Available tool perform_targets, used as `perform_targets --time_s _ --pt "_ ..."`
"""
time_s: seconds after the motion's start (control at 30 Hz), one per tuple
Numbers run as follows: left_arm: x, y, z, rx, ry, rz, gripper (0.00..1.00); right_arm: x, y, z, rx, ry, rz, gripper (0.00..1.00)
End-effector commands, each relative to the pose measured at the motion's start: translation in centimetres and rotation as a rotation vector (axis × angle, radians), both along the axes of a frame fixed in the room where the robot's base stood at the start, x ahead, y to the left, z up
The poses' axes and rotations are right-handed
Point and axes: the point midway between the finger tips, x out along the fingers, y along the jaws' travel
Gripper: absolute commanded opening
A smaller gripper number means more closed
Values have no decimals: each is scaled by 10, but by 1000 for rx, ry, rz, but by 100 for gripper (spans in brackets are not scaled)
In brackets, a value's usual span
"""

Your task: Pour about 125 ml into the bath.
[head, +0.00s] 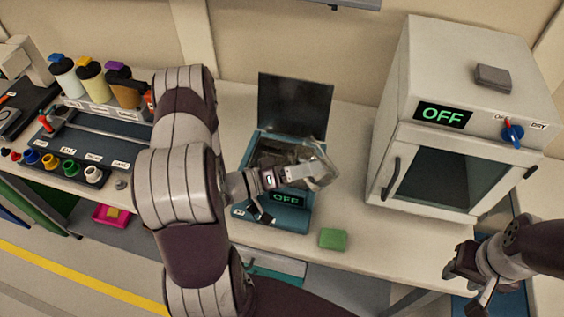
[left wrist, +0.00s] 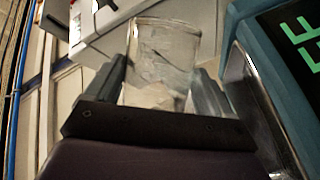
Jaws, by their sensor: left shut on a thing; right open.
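The bath (head: 244,196) is a teal box on the bench with its dark lid (head: 294,104) raised at the back and a green OFF display on its front. My left gripper (head: 300,174) is shut on a clear beaker (head: 321,168) above the bath opening. The beaker looks tilted in the head view. It also shows between the fingers in the left wrist view (left wrist: 165,58). Its liquid level is not clear, and I see no distinct stream. The arm and beaker hide part of the bath's inside. My right gripper (head: 472,274) is open and empty at the lower right.
A white oven (head: 433,150) with an OFF display stands right of the bath. A green block (head: 333,239) lies on the bench in front. Several bottles and a rack of coloured caps (head: 70,166) stand at the left. Bench between bath and oven is clear.

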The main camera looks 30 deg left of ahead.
Motion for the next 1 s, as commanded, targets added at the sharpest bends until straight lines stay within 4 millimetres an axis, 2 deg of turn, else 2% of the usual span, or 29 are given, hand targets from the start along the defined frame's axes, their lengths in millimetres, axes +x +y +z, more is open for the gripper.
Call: perform_targets --time_s 0.67,1.0 --pt "0 0 -5 -107 31 -1 42 0 0 -13 0 0 0 43" --pt "0 1 0 -175 51 -1 42 0 0 -14 0 0 0 43"
